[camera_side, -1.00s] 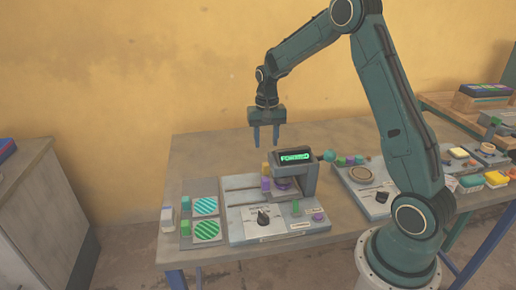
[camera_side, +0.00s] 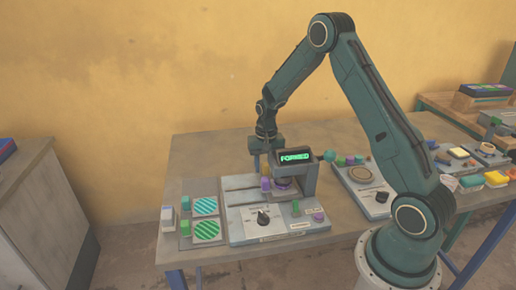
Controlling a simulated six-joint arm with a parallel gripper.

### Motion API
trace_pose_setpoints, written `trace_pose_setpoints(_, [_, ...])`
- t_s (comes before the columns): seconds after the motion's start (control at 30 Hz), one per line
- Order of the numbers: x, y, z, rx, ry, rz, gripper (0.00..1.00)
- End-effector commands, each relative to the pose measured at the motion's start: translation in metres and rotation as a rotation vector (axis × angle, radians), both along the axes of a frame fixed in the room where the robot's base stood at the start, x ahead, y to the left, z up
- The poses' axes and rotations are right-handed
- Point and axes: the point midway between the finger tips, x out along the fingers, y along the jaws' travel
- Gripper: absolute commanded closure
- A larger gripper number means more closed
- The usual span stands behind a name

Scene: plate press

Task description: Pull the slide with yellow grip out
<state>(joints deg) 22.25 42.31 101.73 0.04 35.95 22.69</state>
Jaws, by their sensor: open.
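The plate press (camera_side: 297,172) stands on the bench, its small screen lit with green letters reading "FORMED". The slide's small yellow grip (camera_side: 265,169) is at the left of the press head, just behind a purple grip (camera_side: 266,184). My gripper (camera_side: 262,166) is open and points down at the yellow grip. Its left finger shows to the left of the grip; the other is partly hidden by the press head. I cannot tell whether the fingers touch the grip. The slide under the head is mostly hidden.
A dial (camera_side: 263,218) is on the press base. Right of it stands another device with a round top (camera_side: 361,174). The bench behind is clear.

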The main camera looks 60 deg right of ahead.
Motion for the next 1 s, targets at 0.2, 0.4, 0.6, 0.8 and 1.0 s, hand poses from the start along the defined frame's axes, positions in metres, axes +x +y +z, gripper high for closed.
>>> trace_pose_setpoints(0.2, [0.0,0.0,0.0,0.0,0.0,0.0,0.76])
trace_pose_setpoints(0.4, [0.0,0.0,0.0,0.001,0.001,0.0,1.0])
trace_pose_setpoints(0.6, [0.003,0.003,0.0,0.0,0.0,0.001,1.0])
trace_pose_setpoints(0.8, [0.025,0.025,0.0,0.0,-0.001,0.005,1.0])
trace_pose_setpoints(1.0, [0.057,0.056,0.0,0.0,-0.003,0.004,1.0])
